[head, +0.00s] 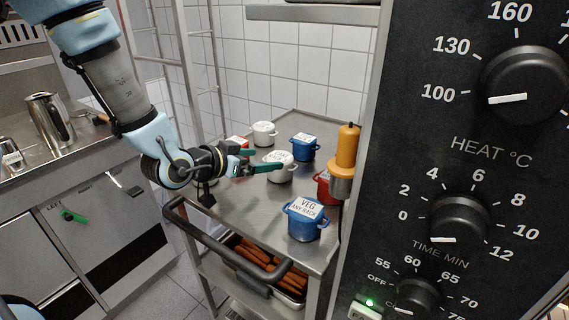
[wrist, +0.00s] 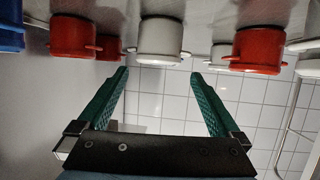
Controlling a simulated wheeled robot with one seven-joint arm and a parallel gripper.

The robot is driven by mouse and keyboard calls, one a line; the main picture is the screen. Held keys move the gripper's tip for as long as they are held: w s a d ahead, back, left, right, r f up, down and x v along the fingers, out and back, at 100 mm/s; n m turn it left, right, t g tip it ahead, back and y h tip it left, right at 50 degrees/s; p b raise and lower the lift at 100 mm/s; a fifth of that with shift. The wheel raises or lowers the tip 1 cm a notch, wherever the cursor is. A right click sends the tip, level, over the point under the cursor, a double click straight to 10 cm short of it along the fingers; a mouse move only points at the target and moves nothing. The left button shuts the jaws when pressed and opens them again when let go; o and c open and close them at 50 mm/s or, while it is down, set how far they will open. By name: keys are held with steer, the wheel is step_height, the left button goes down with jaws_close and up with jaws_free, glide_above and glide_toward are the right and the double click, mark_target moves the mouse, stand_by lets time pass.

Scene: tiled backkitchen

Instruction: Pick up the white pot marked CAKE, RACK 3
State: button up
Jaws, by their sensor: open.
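Two white pots stand on the steel trolley top in the head view: a nearer white pot (head: 280,172) and a farther white pot (head: 264,138). Both have lid labels too small to read surely, so I cannot confirm which says CAKE, RACK 3. My gripper (head: 258,160) is open, its green fingers pointing right at the nearer white pot. In the wrist view, which is upside down, a white pot (wrist: 161,42) lies just beyond the gap between my fingertips (wrist: 159,74). Nothing is visibly held between the fingers.
Blue pots (head: 304,151), one marked VEG, ANY RACK (head: 306,225), and a red pot (head: 323,190) stand close by. Red pots (wrist: 258,50) flank the white one in the wrist view. An orange-topped bottle (head: 346,150) and the oven panel (head: 460,170) are at right.

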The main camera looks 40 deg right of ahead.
mark_target(286, 157)
steer(key=p+x, duration=0.1)
steer(key=x, duration=0.4)
steer(key=shift+d+p, duration=0.3)
steer(key=shift+p, duration=0.1)
steer(key=shift+p+x, duration=1.2)
steer(key=shift+x, duration=1.1)
steer(key=shift+s+f, duration=0.1)
steer(key=c, duration=1.4)
